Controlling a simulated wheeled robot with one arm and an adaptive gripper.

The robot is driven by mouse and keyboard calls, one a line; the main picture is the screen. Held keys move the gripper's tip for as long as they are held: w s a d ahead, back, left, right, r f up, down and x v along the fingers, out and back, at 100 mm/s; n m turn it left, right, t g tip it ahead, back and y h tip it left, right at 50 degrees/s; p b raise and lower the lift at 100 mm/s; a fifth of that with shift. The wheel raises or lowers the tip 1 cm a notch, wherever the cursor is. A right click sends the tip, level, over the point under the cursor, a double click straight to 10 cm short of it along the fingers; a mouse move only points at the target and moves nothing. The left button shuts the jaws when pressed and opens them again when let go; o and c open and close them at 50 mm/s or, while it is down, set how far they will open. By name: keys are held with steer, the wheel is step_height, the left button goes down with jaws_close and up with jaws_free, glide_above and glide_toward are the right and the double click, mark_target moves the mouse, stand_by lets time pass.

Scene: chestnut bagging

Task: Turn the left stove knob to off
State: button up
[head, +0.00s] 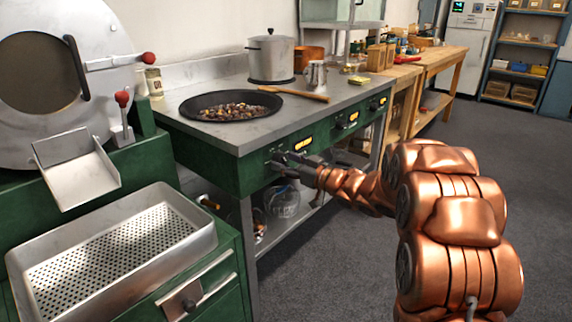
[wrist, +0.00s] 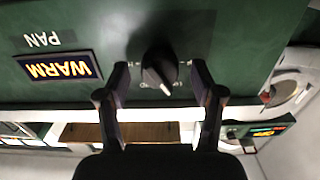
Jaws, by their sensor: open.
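The left stove knob (wrist: 158,67) is black and round with a pale pointer mark, on the stove's green front panel (wrist: 205,30). In the upside-down wrist view, its mark points towards the bottom of the picture. Beside it, an amber display (wrist: 58,67) reads WARM, with a PAN label (wrist: 42,40). My gripper (wrist: 159,78) is open, with one finger on each side of the knob; I cannot tell whether they touch it. In the head view my gripper (head: 279,160) is at the left end of the panel and largely hides this knob; the lit display (head: 304,143) shows beside it.
Two more displays (head: 347,119) (head: 378,103) with knobs sit further right on the panel. A pan of chestnuts (head: 232,105), a wooden spoon (head: 293,93) and a pot (head: 271,58) stand on the stove top. A roaster with a perforated tray (head: 110,250) is at left. The right floor is clear.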

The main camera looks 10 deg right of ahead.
steer(key=shift+c, duration=0.4)
steer(key=c, duration=1.1)
steer(key=shift+o, duration=0.2)
steer(key=n+b, duration=0.2)
steer(key=n, duration=0.4)
steer(key=shift+w+f+n, duration=0.1)
steer(key=shift+f+n, duration=0.05)
steer(key=shift+n, duration=0.15)
steer(key=n+b, duration=0.2)
steer(key=n, duration=0.3)
steer(key=shift+r+n, duration=0.2)
steer(key=shift+n, duration=0.1)
steer(key=o, duration=1.1)
steer(key=shift+o, duration=0.2)
